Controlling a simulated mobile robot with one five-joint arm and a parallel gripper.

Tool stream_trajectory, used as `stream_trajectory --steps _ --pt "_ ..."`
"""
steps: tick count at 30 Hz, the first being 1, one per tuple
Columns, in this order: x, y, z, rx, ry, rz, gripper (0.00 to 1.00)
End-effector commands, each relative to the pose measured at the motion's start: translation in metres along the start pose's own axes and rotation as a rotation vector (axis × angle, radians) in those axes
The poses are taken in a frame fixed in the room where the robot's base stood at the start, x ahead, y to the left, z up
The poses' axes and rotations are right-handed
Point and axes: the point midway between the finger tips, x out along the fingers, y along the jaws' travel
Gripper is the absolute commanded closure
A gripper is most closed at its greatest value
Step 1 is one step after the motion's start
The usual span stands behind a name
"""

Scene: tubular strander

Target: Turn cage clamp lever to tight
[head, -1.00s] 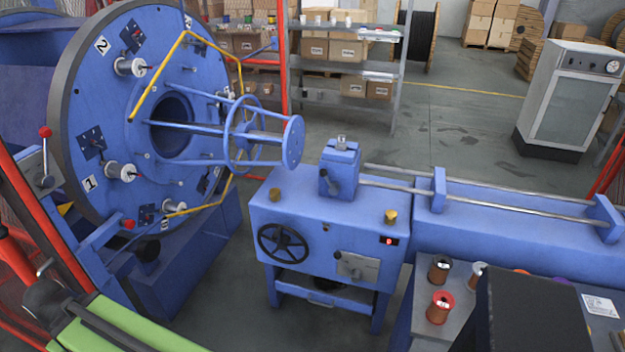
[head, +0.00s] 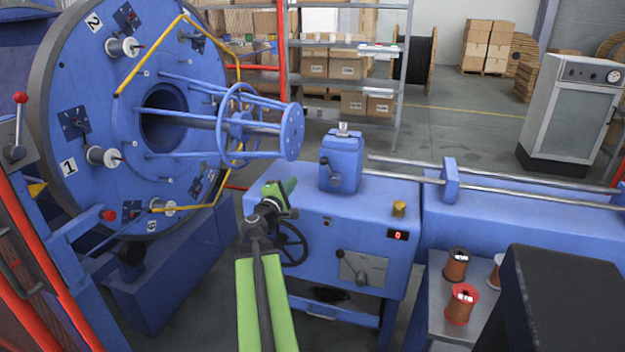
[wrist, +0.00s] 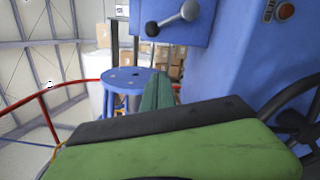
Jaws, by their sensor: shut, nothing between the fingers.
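My gripper (head: 282,190) is shut and empty, raised in front of the blue machine box, left of the clamp block (head: 341,163). A dark lever (head: 330,170) is on the front of that block, apart from my gripper. In the wrist view a lever (wrist: 176,20) with a black knob and silver hub is on a blue block above my gripper's dark green fingers (wrist: 158,92). Another lever (head: 19,112) with a red ball stands at the far left. I cannot tell which lever is the cage clamp lever.
The large blue disc (head: 130,190) with spools and a cage (head: 250,128) stands at the left. A black handwheel (head: 292,245) is partly behind my arm. A panel lever (head: 350,265) is on the box front. Red rails (head: 50,275) border the left.

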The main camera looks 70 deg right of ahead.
Motion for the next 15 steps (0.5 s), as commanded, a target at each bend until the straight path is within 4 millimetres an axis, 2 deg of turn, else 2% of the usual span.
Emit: stream_trajectory --steps 4,7,15 --pt "0.005 0.002 0.0 -0.002 -0.001 0.001 1.0" --pt "0.018 0.002 0.0 -0.001 -0.002 0.0 1.0" --pt "0.077 0.002 0.0 0.001 -0.003 -0.001 1.0"
